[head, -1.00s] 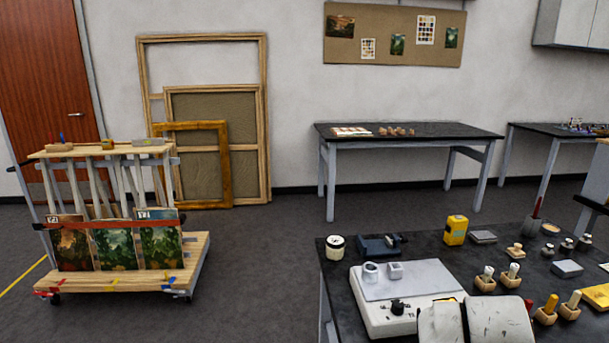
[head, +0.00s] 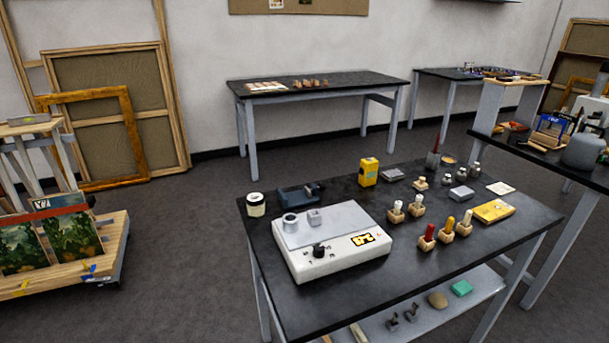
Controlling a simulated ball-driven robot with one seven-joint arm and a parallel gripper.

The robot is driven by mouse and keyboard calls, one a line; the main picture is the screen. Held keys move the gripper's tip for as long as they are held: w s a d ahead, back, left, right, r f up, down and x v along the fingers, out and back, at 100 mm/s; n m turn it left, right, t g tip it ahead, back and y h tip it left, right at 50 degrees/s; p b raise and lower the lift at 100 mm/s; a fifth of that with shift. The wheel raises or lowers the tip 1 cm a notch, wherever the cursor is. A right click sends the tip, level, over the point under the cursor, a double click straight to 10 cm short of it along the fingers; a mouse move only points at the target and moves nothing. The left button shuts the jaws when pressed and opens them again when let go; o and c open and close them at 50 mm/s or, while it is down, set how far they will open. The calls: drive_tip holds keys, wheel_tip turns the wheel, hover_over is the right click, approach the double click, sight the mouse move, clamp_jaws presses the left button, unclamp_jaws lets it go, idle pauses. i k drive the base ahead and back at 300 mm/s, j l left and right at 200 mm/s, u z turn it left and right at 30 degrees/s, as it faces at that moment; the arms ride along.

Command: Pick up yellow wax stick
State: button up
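The yellow wax stick (head: 450,223) stands upright in a small wooden holder (head: 446,236) on the black workbench (head: 345,312), right of the white device. A red stick (head: 430,231) in a similar holder is to its left. A pale cream stick (head: 468,217) in another holder is to its right. The yellow stick's upper part is clear, and its lower end is hidden in the holder. My gripper is not in view.
A white hotplate-like device (head: 332,258) fills the bench's left half. Two white-topped sticks (head: 408,207) stand behind the coloured ones. A lower shelf (head: 470,310) holds small items. Open floor lies left of the bench.

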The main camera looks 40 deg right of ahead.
sight(447, 230)
drive_tip(key=z, duration=1.15)
